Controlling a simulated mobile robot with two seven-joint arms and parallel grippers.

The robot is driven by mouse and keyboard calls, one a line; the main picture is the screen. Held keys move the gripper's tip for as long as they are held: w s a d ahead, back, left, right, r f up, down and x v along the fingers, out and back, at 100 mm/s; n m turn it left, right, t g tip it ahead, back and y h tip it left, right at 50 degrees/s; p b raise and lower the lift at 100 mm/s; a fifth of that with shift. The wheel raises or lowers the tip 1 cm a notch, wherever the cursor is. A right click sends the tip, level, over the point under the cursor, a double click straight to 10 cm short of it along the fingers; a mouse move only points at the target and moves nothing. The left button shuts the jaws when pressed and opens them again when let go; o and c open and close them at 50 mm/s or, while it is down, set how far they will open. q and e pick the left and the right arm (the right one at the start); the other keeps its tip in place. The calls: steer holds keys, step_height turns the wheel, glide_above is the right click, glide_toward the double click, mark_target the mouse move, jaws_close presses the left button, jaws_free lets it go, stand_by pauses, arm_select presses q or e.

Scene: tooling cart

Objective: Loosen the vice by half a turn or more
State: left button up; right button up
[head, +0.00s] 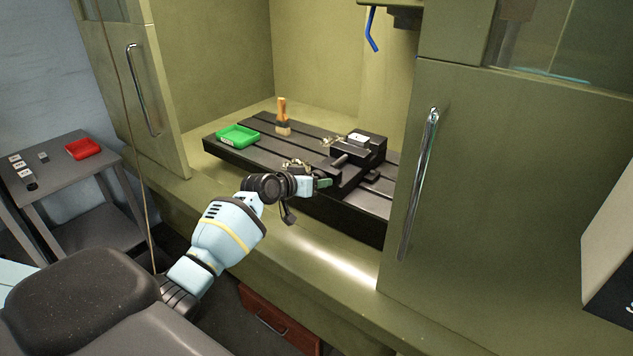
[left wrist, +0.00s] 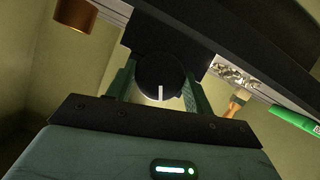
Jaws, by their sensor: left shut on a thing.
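The dark vice (head: 366,152) stands on the slotted machine bed, with a light block (head: 358,138) at its top. My left gripper (head: 324,183) is at the near end of the vice. In the left wrist view the gripper (left wrist: 160,88) is shut on a round dark vice knob (left wrist: 158,72), one finger on each side. A white line on the knob's face points straight down in that picture. In the head view the knob is mostly hidden by my gripper. My right gripper is out of view.
On the bed (head: 255,157) are a green tray (head: 237,133), an upright brush (head: 283,125) and metal chips (head: 296,164). Cabinet doors with handles (head: 420,180) flank the opening. A side table at left holds a red tray (head: 83,149) and several small blocks.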

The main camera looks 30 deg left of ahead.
arm_select(q)
steer(key=shift+f+n+t+b, duration=0.15)
steer(key=shift+n+t+b, duration=1.1)
steer(key=shift+n, duration=4.1)
steer(key=shift+f+n+t+b, duration=0.2)
steer(key=shift+n+t+b, duration=1.05)
steer(key=shift+n, duration=4.05)
steer(key=shift+f+n+t+b, duration=0.15)
steer(key=shift+n+t+b, duration=0.4)
steer(key=shift+n+t, duration=3.1)
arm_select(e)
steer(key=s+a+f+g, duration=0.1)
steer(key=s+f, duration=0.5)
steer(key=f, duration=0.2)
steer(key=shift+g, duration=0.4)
arm_select(q)
steer(key=n+g, duration=0.3)
steer(key=n, duration=0.1)
steer(key=shift+g, duration=0.25)
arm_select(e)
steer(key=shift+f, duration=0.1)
arm_select(q)
steer(key=o, duration=1)
steer(key=shift+c, duration=0.2)
